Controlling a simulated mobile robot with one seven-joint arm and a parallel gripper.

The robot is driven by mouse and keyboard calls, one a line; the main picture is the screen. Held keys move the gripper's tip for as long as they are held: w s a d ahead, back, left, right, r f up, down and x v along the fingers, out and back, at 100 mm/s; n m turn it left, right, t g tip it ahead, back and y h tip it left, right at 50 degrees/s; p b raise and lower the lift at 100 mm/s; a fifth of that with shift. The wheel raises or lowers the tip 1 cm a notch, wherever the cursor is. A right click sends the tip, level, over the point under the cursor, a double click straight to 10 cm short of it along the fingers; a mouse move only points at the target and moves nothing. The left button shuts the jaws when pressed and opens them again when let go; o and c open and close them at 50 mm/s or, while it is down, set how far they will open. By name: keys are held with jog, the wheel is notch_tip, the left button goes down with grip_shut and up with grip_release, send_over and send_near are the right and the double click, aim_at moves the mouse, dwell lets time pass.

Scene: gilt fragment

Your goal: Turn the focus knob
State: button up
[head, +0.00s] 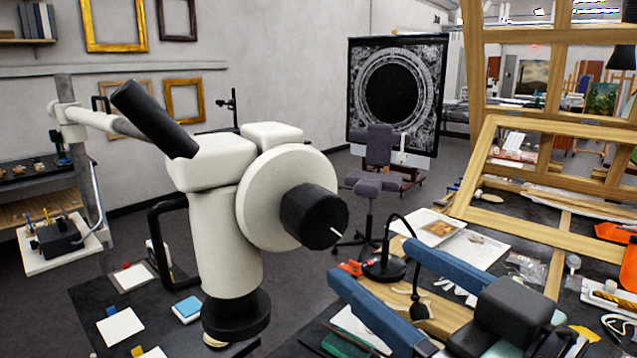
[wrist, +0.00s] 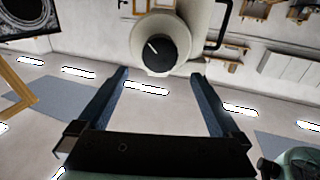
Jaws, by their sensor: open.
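The focus knob (head: 312,217) is a black cylinder with a white mark on its face. It sticks out of a round cream disc (head: 268,193) on the side of a cream stereo microscope (head: 225,225). My gripper (head: 372,262) is open and empty, its two blue fingers pointing toward the microscope from the lower right. In the wrist view the knob (wrist: 160,42) lies beyond the fingertips of my gripper (wrist: 160,75), roughly centred between them. The fingers appear apart from the knob.
A workbench below holds a black lamp (head: 385,268), papers (head: 470,250) and wooden frames (head: 560,185). A dark table (head: 85,300) with small cards is at lower left. A chair (head: 375,180) stands behind.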

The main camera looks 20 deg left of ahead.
aim_at(325, 227)
jog(key=p+x, duration=0.4)
jog(key=x, duration=0.8)
jog(key=shift+w+a, duration=0.15)
jog(key=shift+a, duration=0.2)
jog(key=c, duration=1.2)
jog(key=shift+o, duration=0.2)
jog(key=shift+m+p, duration=0.3)
jog(key=shift+p, duration=0.05)
jog(key=shift+m+p, duration=0.9)
jog(key=shift+m, duration=1.6)
